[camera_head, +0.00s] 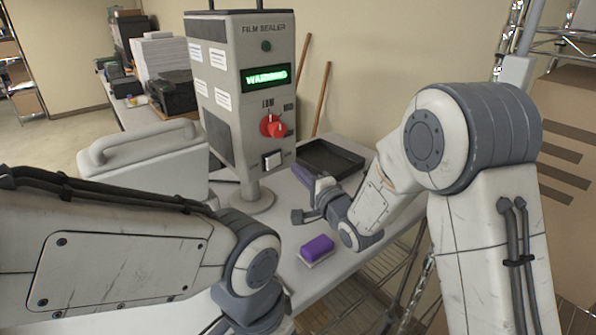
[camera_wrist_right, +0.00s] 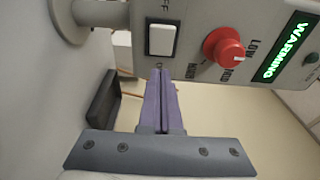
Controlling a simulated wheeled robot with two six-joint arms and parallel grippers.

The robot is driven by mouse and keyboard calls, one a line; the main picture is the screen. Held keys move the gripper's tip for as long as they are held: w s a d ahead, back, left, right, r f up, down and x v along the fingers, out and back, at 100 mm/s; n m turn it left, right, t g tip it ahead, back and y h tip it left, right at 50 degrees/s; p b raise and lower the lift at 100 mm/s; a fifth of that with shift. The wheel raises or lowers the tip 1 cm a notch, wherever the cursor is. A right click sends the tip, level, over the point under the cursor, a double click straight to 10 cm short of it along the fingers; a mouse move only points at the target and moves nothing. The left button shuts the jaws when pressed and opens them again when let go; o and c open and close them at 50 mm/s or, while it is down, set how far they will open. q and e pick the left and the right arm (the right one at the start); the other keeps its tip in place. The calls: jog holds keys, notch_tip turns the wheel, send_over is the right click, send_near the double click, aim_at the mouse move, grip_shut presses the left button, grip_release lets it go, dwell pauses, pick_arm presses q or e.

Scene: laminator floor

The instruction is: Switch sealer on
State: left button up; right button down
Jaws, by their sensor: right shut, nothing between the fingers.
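The film sealer (camera_head: 224,100) is a grey box on a post with a round foot on the table. Its green display (camera_head: 266,75) is lit and reads "WARMING". Below it are a red knob (camera_head: 271,126) and a white rocker switch (camera_head: 271,160). The switch also shows in the right wrist view (camera_wrist_right: 162,40), with the knob (camera_wrist_right: 223,47) beside it. My right gripper (camera_wrist_right: 160,72) is shut and empty, its purple fingers pointing at the panel close by the switch. I cannot tell whether they touch it. My left arm shows, but its gripper is out of view.
A purple-topped block (camera_head: 317,249) lies on the table in front of the sealer. A black tray (camera_head: 336,158) lies behind my right gripper. A white handled machine (camera_head: 150,165) stands left of the sealer. A shelf rack and a cardboard box (camera_head: 570,130) are at the right.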

jog(key=s+d+b, duration=0.3)
jog(key=s+d, duration=0.3)
jog(key=d, duration=0.1)
jog(key=shift+d, duration=0.2)
